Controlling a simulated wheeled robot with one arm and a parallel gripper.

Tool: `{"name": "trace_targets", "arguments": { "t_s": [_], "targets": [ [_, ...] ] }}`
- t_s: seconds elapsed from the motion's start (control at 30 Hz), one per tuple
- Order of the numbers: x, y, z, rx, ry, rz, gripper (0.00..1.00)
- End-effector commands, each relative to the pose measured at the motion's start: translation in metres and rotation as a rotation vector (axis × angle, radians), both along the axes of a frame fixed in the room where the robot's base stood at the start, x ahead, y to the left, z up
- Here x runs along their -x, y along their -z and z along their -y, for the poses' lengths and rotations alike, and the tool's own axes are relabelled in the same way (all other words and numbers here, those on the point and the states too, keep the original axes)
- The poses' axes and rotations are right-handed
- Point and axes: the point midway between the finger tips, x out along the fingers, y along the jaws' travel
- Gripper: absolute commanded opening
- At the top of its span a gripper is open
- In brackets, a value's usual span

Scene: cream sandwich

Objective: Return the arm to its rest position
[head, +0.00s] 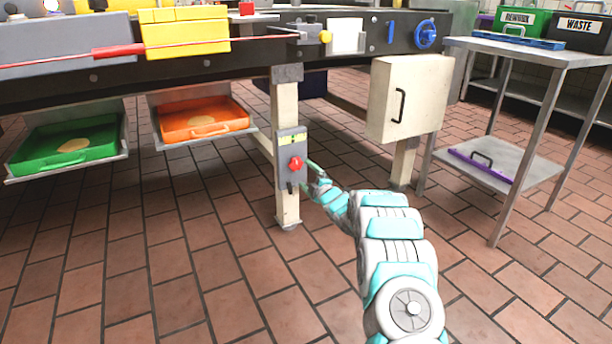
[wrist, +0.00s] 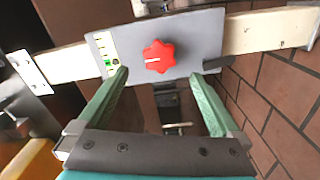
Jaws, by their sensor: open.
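My gripper (head: 310,175) is at the end of my outstretched arm, close to a grey control panel (head: 291,147) on a cream table leg (head: 286,208). In the wrist view my gripper (wrist: 160,82) is open, its two green fingers apart with nothing held between them. A red knob (wrist: 159,57) on the grey panel (wrist: 206,38) shows just beyond and between the fingertips. I cannot tell whether a finger touches the panel. The red knob also shows in the head view (head: 295,163).
A cream cabinet box (head: 425,95) with a black handle hangs right of the leg. Green (head: 62,148) and orange (head: 200,118) trays sit on low shelves at left. A metal side table (head: 540,50) stands at right. The tiled floor (head: 200,270) in front is clear.

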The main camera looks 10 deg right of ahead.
Motion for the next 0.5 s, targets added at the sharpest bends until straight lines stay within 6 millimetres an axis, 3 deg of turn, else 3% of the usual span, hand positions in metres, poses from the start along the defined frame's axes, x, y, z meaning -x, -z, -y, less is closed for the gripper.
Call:
{"name": "trace_targets", "arguments": {
  "t_s": [0.27, 0.5],
  "targets": [
    [0.000, -0.002, 0.001, -0.002, 0.006, -0.009, 1.00],
    [0.014, -0.027, 0.013, -0.059, 0.100, -0.150, 1.00]
  ]
}}
